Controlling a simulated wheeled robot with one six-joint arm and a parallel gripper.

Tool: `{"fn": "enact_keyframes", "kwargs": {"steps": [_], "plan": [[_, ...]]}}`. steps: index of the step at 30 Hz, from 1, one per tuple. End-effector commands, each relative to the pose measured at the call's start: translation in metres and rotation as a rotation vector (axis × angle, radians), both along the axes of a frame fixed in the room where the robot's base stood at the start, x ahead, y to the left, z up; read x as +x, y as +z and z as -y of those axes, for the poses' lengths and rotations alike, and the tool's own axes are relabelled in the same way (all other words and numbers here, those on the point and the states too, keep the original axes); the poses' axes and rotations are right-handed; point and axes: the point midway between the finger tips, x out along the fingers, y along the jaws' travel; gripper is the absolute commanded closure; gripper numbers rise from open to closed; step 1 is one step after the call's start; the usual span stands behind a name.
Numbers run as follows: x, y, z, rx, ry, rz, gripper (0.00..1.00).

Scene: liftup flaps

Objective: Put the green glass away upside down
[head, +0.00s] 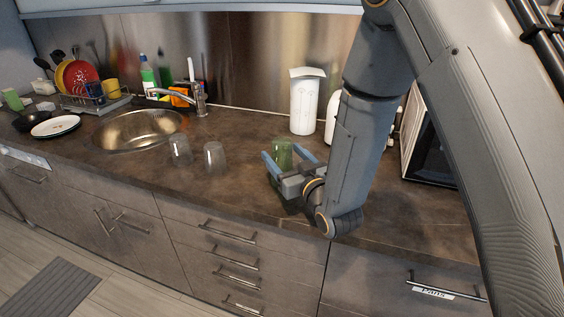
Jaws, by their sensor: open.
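The green glass (283,152) stands on the dark countertop, right of the middle, in front of the white canister. My gripper (287,158) is open and low over the counter, with one finger on each side of the glass. The near, lower part of the glass is hidden by the gripper body. I cannot tell whether the fingers touch it, nor clearly which end of the glass is up.
Two clear glasses (214,158) stand on the counter to the left, near the sink (138,130). A dish rack (95,100) stands at the far left. A white canister (304,101), a white kettle (332,118) and a microwave (428,140) stand behind and right. Drawers (225,245) are below.

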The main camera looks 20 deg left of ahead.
Motion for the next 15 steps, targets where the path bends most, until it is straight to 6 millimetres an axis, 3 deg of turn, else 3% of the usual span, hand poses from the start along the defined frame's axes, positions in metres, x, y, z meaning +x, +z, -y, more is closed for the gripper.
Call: {"fn": "enact_keyframes", "kwargs": {"steps": [15], "plan": [[0.044, 0.000, -0.035, 0.000, 0.001, -0.001, 0.32]]}}
